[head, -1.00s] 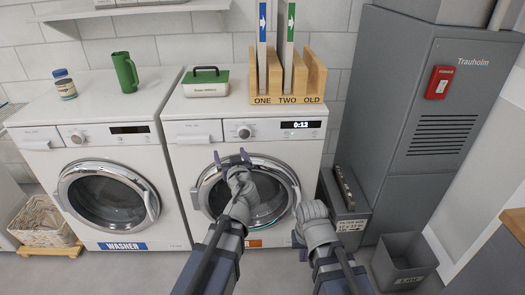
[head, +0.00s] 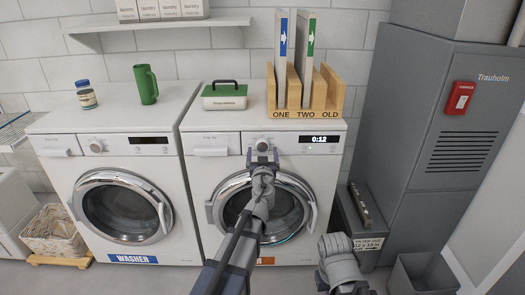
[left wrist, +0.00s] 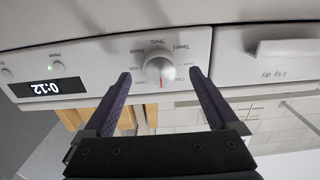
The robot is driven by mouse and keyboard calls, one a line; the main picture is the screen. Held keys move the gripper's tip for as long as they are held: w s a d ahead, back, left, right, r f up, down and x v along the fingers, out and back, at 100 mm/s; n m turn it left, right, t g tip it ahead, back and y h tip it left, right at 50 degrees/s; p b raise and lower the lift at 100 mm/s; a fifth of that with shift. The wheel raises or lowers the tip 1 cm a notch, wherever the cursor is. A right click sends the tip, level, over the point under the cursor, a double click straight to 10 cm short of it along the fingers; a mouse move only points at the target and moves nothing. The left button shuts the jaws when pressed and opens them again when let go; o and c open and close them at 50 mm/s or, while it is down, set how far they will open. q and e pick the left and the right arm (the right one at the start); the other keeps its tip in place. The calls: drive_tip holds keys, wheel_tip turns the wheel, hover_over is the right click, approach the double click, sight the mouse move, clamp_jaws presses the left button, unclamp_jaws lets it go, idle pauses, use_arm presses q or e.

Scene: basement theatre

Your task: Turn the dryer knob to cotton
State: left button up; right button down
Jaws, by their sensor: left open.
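The dryer (head: 202,178) is the right-hand white machine, with a round door and a display reading 0:12. Its silver-white knob (head: 262,143) is on the front panel, partly covered by my left gripper (head: 262,157). In the left wrist view the knob (left wrist: 160,71) shows a red mark toward the bottom of the picture. My open left gripper (left wrist: 160,76) has one fingertip on each side of the knob, with gaps on both sides. My right gripper (head: 334,246) is low right, its jaws unclear.
The washer (head: 123,175) stands left of the dryer. A grey cabinet (head: 455,115) and an open bin (head: 423,272) stand to the right.

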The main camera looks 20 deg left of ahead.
use_arm(q)
drive_tip(key=shift+x, duration=1)
drive_tip(key=c, duration=1.4)
